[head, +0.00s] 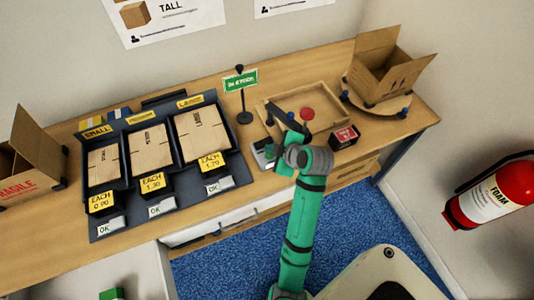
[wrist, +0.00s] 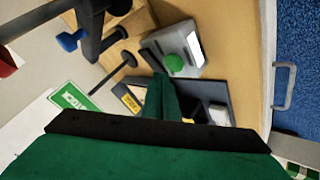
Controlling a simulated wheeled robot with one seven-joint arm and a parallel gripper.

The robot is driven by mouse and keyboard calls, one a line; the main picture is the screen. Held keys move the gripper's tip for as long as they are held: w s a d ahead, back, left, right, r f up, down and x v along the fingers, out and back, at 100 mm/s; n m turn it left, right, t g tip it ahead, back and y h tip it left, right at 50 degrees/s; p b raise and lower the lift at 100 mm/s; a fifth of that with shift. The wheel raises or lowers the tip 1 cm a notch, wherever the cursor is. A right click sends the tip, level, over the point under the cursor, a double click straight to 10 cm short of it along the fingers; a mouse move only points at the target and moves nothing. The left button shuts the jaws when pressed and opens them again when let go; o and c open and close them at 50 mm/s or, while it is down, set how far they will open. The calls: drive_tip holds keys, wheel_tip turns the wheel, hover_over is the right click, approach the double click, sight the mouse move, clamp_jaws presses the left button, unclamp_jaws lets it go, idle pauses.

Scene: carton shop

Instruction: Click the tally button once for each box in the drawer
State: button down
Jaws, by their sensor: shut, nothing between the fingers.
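The tally device (wrist: 180,48) is a grey block with a green button (wrist: 175,63) and a white window. It shows partly beside my gripper in the head view (head: 262,158). My gripper (wrist: 159,82) is shut and empty. In the wrist view its green fingertips appear just short of the button; I cannot tell whether they touch it. A white drawer front (head: 212,226) is under the table's front edge, and its handle (wrist: 285,86) shows in the wrist view. The drawer's inside and any boxes in it are hidden.
Flat cartons lie in a dark three-bay rack (head: 238,181) at left. Open cartons stand at both ends. A fire extinguisher (head: 493,190) is at right.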

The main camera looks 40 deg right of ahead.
drive_tip(key=shift+s+d, duration=0.35)
drive_tip(key=shift+d, duration=0.05)
drive_tip(key=shift+w+a, duration=0.1)
drive_tip(key=shift+a, duration=0.05)
drive_tip(key=shift+f, duration=0.1)
drive_tip(key=shift+w+f, duration=0.15)
drive_tip(key=shift+f, duration=0.15)
drive_tip(key=shift+a, duration=0.1)
idle(0.4)
drive_tip(key=shift+s+d+f, duration=0.15)
drive_tip(key=shift+s+d, duration=0.05)
